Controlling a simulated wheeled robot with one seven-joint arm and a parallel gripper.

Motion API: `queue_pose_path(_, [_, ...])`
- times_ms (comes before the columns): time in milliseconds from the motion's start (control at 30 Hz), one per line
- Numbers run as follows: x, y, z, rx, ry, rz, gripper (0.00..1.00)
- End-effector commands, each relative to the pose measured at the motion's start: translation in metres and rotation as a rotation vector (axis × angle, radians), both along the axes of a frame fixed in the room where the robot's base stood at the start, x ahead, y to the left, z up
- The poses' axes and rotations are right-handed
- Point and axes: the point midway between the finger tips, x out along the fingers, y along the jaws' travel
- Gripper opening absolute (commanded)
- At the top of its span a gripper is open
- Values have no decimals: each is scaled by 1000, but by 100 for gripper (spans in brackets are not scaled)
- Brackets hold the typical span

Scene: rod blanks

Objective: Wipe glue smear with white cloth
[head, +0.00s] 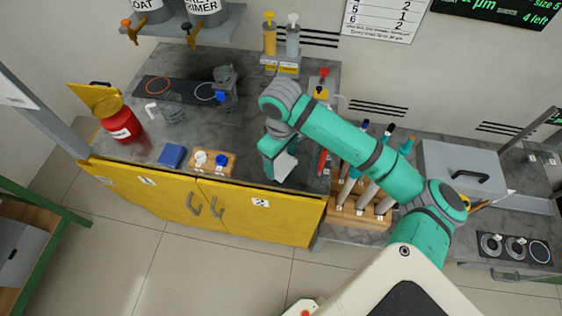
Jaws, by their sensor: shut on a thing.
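My gripper (280,160) is at the right part of the grey counter (250,115), near its front edge. It is shut on the white cloth (286,167), which hangs below and beside the jaws, low over the counter top. I cannot tell whether the cloth touches the counter. The glue smear cannot be made out; the arm and cloth hide part of the counter there.
A wooden block with white and blue caps (212,163) and a blue block (172,155) lie left of the gripper. A red can (120,124) stands far left. A wooden rack of rods (358,210) stands close on the right. Pump bottles (281,38) stand behind.

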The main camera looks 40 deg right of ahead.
Motion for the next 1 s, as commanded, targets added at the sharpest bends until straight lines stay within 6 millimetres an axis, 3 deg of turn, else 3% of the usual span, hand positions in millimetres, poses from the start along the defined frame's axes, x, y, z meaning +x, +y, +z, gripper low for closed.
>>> queue_pose_path(333, [0, 0, 3, 0, -1, 0, 44])
queue_pose_path(700, [0, 0, 29, 0, -1, 0, 44])
queue_pose_path(1000, [0, 0, 30, 0, 0, 0, 44])
